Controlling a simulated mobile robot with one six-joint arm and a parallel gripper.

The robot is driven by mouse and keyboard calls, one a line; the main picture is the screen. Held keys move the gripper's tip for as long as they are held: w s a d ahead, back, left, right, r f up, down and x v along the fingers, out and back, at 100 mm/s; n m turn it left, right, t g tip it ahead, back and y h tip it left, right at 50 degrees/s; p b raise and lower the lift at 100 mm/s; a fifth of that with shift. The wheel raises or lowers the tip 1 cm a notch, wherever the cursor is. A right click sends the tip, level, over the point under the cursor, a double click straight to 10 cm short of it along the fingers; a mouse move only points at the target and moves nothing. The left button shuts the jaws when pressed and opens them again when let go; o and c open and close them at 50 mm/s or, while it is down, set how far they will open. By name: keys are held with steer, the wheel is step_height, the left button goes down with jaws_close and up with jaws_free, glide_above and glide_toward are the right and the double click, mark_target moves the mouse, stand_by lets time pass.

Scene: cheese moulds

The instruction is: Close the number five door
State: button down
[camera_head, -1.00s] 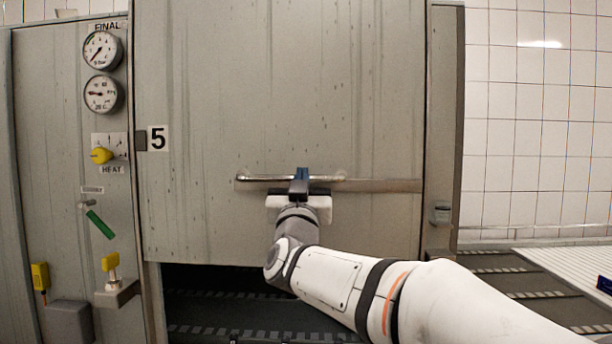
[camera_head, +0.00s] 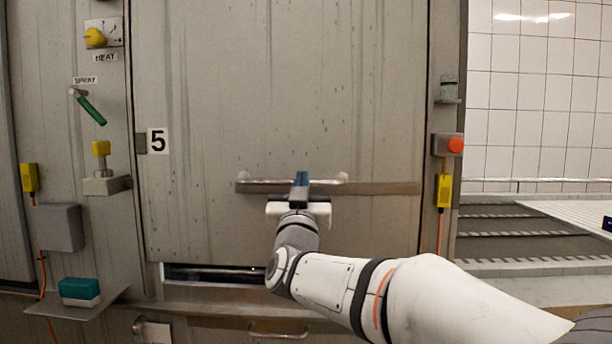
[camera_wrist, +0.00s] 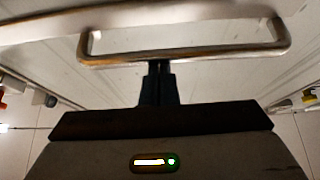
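The number five door (camera_head: 230,110) is a large grey metal panel, marked by a "5" plate (camera_head: 158,141) at its left edge. It is lowered almost to the sill, with a narrow dark gap (camera_head: 215,273) under its bottom edge. A horizontal metal bar handle (camera_head: 255,187) is fixed low on the door. My gripper (camera_head: 301,180) is at the middle of this handle, its blue fingertips at the bar. In the wrist view my gripper (camera_wrist: 158,70) has its fingers close together at the bar of the handle (camera_wrist: 230,51). The exact contact is partly hidden.
On the left panel are a yellow knob (camera_head: 95,38), a green spray lever (camera_head: 92,110) and a small shelf with a teal block (camera_head: 79,290). On the right post is a red button (camera_head: 455,145). A drawer-like handle (camera_head: 278,332) sits below the sill.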

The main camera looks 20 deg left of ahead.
step_height(320, 180, down, 10)
steer(key=b, duration=0.6)
steer(key=shift+w, duration=0.15)
steer(key=shift+f, duration=0.1)
